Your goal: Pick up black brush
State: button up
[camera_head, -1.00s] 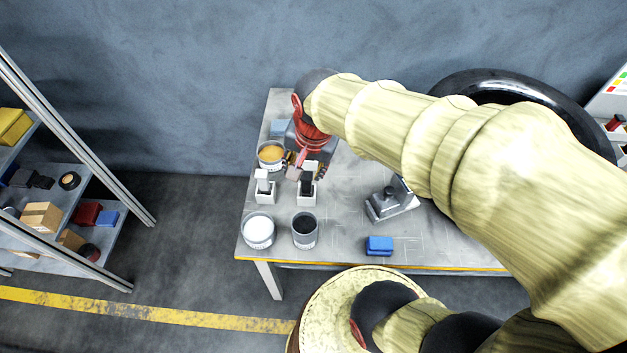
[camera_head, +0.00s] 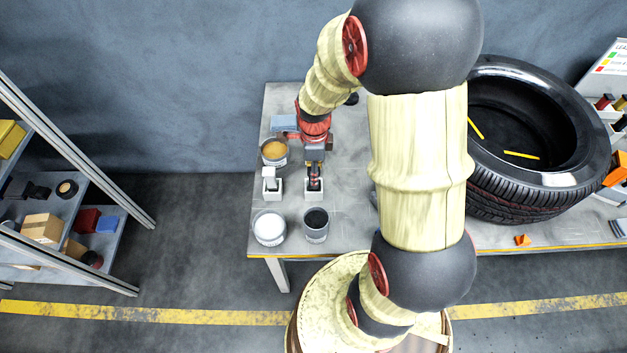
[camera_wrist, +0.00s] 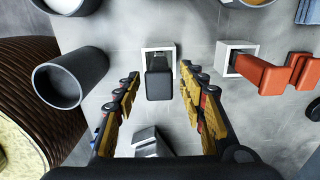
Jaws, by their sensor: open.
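The black brush (camera_wrist: 159,85) stands upright in a small white holder (camera_wrist: 146,59) on the grey table. My gripper (camera_wrist: 160,75) is open, with one finger on each side of the brush handle and visible gaps between them. In the head view my gripper (camera_head: 315,173) points down over the brush's holder (camera_head: 314,195) and mostly hides the brush. The brush's lower end is hidden inside the holder.
A second white holder (camera_wrist: 233,48) with a red-orange-handled brush (camera_wrist: 265,73) is close on the right in the wrist view. A dark cup (camera_head: 316,222), white paint can (camera_head: 269,228) and orange paint can (camera_head: 274,152) stand nearby. A large tyre (camera_head: 535,190) is at right.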

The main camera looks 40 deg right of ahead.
notch_tip(320, 180, down, 5)
jog(key=shift+a+r+b, duration=0.1)
jog(key=shift+r+b, duration=0.1)
jog(key=shift+b, duration=0.55)
jog(key=shift+r, duration=0.1)
jog(key=shift+c, duration=0.8)
grip_shut()
